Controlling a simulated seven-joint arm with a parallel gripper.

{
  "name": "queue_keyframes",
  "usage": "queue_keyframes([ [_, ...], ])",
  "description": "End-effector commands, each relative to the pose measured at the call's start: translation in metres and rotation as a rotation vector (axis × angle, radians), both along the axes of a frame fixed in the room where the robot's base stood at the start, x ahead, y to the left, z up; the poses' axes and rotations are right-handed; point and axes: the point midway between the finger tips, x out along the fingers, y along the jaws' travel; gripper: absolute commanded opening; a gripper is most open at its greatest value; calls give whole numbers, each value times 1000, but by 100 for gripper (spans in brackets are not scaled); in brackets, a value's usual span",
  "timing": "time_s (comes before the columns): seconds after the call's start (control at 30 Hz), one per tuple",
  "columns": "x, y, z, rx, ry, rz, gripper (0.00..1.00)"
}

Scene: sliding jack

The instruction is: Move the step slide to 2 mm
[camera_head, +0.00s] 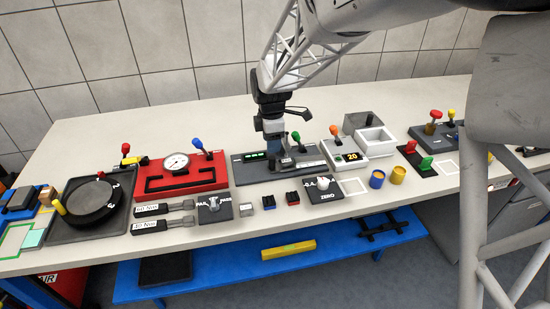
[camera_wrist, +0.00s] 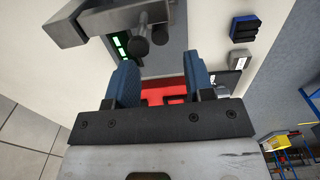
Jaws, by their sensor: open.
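The slide fixture has a long dark grey base (camera_head: 250,172) in the middle of the bench, with a small green display (camera_head: 256,156) on its left part. A grey carriage (camera_head: 286,161) sits on it near my gripper, with a lighter scale strip to its right. My gripper (camera_head: 274,147) points down just above the carriage; contact cannot be told. In the wrist view my gripper (camera_wrist: 161,75) has its blue fingers apart with nothing between them. A grey metal bar with dark round pegs (camera_wrist: 150,38) shows beyond the fingers.
Small dark blocks (camera_head: 292,198) and a ZERO switch plate (camera_head: 325,192) lie in front. The strip of bench behind the fixture is clear.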

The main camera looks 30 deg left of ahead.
Motion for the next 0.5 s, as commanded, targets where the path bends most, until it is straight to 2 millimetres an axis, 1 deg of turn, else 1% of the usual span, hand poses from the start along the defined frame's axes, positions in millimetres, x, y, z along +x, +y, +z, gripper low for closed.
queue_keyframes([
  [0.13,0,0,-1,0,0,-1,48],
  [0.27,0,0,-6,-1,1,-1,48],
  [0.37,0,0,-14,-1,1,-1,48],
  [0.5,0,-1,-28,-1,1,-1,48],
])
